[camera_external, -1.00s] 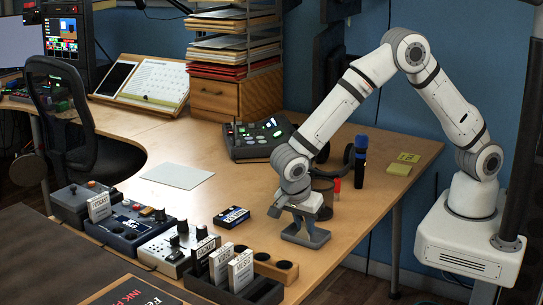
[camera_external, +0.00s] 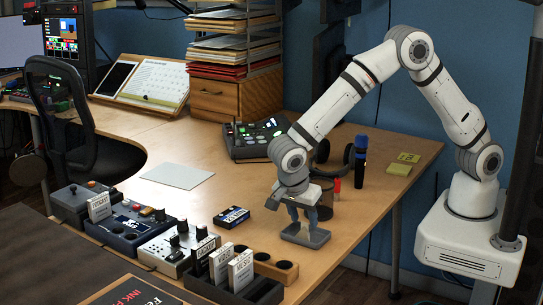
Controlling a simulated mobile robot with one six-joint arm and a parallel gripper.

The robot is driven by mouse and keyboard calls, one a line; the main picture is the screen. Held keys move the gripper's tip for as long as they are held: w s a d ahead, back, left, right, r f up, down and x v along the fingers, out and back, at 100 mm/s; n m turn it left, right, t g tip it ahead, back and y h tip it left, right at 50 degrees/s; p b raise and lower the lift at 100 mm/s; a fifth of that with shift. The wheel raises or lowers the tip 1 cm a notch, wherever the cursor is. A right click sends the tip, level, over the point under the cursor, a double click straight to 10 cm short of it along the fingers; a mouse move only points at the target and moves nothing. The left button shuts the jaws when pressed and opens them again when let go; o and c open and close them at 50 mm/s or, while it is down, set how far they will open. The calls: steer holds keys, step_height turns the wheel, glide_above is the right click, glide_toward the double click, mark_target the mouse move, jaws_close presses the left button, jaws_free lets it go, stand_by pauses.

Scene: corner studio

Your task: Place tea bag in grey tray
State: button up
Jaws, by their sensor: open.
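The grey tray (camera_external: 318,240) lies near the front right edge of the desk, a low flat piece partly covered by my gripper. My gripper (camera_external: 303,226) points down directly above the tray and is open. I cannot tell whether its fingertips touch the tray. I cannot make out the tea bag in this view; anything between the fingers or inside the tray is hidden or too small to see.
A dark cup (camera_external: 325,189) and a red-capped item (camera_external: 337,189) stand close behind my gripper. A black holder (camera_external: 262,291) with cards is at front.

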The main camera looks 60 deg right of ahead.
steer(key=v, duration=0.9)
steer(key=shift+r, duration=0.2)
steer(key=d+r+n+y, duration=0.2)
steer(key=d+r+n, duration=0.2)
steer(key=d, duration=0.8)
steer(key=d+r+n+y, duration=0.1)
steer(key=d+r+n, duration=0.3)
steer(key=d, duration=0.7)
steer(key=s+d+n+t, duration=0.1)
steer(key=s+d+n, duration=0.4)
steer(key=d, duration=0.3)
steer(key=s+d+n+t+y, duration=0.1)
steer(key=s+d+n, duration=0.4)
steer(key=s+d, duration=0.1)
steer(key=shift+d+f, duration=0.4)
steer(key=shift+d, duration=0.5)
steer(key=shift+r, duration=0.1)
